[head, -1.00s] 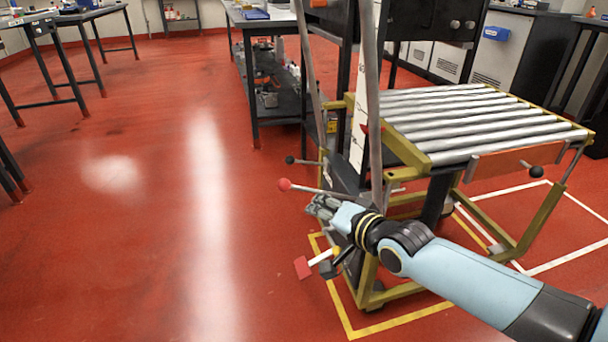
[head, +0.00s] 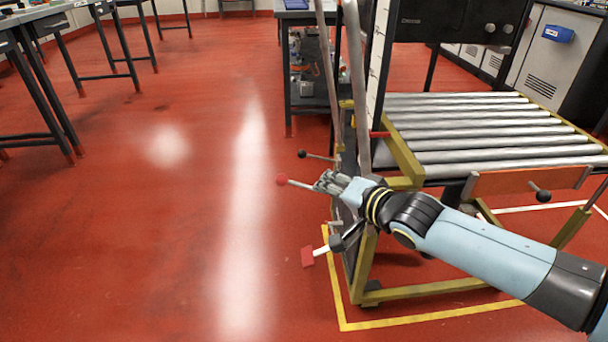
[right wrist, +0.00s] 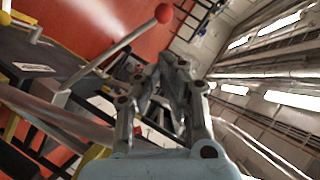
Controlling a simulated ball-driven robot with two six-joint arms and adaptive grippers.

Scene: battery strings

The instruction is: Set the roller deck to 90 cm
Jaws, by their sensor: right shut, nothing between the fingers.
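The roller deck (head: 480,130) is a bed of silver rollers in a yellow frame, on the right in the head view. A white upright scale (head: 378,75) stands at its left side, with a red pointer (head: 378,134) near deck level; its numbers are too small to read. A lever with a red ball (head: 282,180) sticks out left of the cart and also shows in the right wrist view (right wrist: 164,13). My right gripper (head: 322,183) is shut and empty beside the lever's rod; I cannot tell whether they touch. My left gripper is not in view.
A black-knobbed lever (head: 302,154) lies just behind. A red pedal (head: 308,257) is low at the cart's left. Another black knob (head: 543,196) is at the deck's front. Yellow floor tape (head: 400,322) borders the cart. Open red floor (head: 130,240) lies left.

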